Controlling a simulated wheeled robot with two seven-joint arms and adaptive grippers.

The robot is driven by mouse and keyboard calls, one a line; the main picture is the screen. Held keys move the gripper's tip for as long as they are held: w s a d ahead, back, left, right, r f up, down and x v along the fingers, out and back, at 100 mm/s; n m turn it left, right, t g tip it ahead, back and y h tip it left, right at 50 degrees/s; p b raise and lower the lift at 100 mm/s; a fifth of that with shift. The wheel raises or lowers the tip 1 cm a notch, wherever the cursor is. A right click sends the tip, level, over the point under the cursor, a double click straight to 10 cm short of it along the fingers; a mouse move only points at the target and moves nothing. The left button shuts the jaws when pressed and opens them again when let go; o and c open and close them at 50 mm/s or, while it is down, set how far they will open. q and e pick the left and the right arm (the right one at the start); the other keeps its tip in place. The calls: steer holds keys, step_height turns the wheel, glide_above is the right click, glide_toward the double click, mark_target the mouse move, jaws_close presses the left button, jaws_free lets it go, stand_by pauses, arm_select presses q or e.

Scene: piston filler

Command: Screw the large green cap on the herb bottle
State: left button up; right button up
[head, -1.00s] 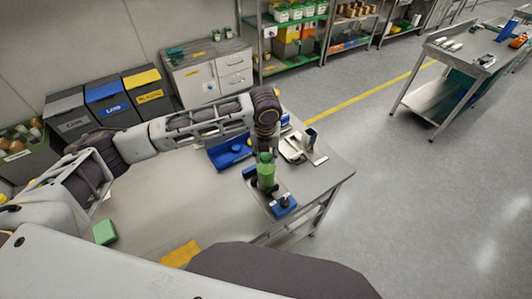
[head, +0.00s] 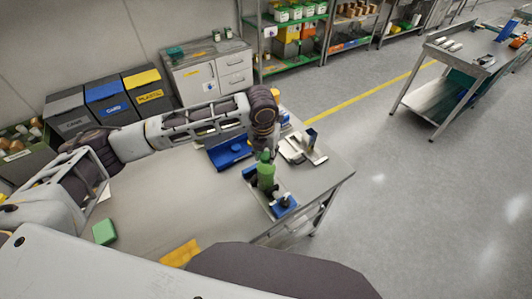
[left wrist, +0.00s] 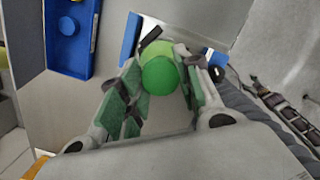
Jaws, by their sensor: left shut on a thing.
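The herb bottle (head: 266,178) is green and stands upright in a blue-ended holder (head: 283,207) near the right edge of the table. The large green cap (left wrist: 160,76) is at the bottle's top. In the left wrist view it covers much of the paler green bottle (left wrist: 163,50). My left gripper (left wrist: 161,82) is shut on the cap from above, with a finger on each side. In the head view the wrist hides most of the fingers. I cannot tell how far the cap sits on the thread. My right gripper is not in view.
A blue tray (left wrist: 50,62) with a round blue cap (left wrist: 68,25) lies beside the bottle. A metal fixture (head: 297,147) stands behind it. A green block (head: 105,232) and a yellow item (head: 180,254) lie on the near table. The table's middle is clear.

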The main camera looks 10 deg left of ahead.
arm_select(q)
steer(key=shift+m+h, duration=0.4)
steer(key=shift+m, duration=2.3)
steer(key=o, duration=1.3)
